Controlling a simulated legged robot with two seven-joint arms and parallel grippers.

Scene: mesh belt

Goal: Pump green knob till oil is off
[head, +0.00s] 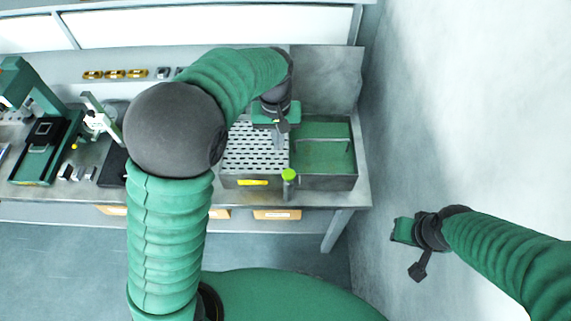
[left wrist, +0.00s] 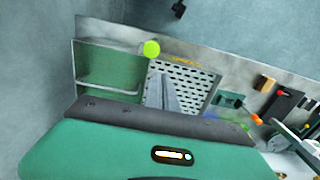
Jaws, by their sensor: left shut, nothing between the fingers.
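The green knob (head: 289,174) is a bright lime ball on a short post at the front edge of the metal unit, between the mesh belt and a green tank. It also shows in the left wrist view (left wrist: 151,48). The perforated mesh belt (head: 252,150) lies left of the knob. My left gripper (head: 280,138) is shut and empty over the belt, behind the knob and apart from it. Its fingers show in the left wrist view (left wrist: 162,93) over the mesh. My right gripper (head: 404,231) hangs off the bench at the right; its fingers are not clear. I cannot make out oil.
The green tank (head: 322,153) with a raised bar stands right of the belt. A green press-like machine (head: 35,130) and small parts are on the bench at left. A wall (head: 460,110) stands close on the right. The floor before the bench is clear.

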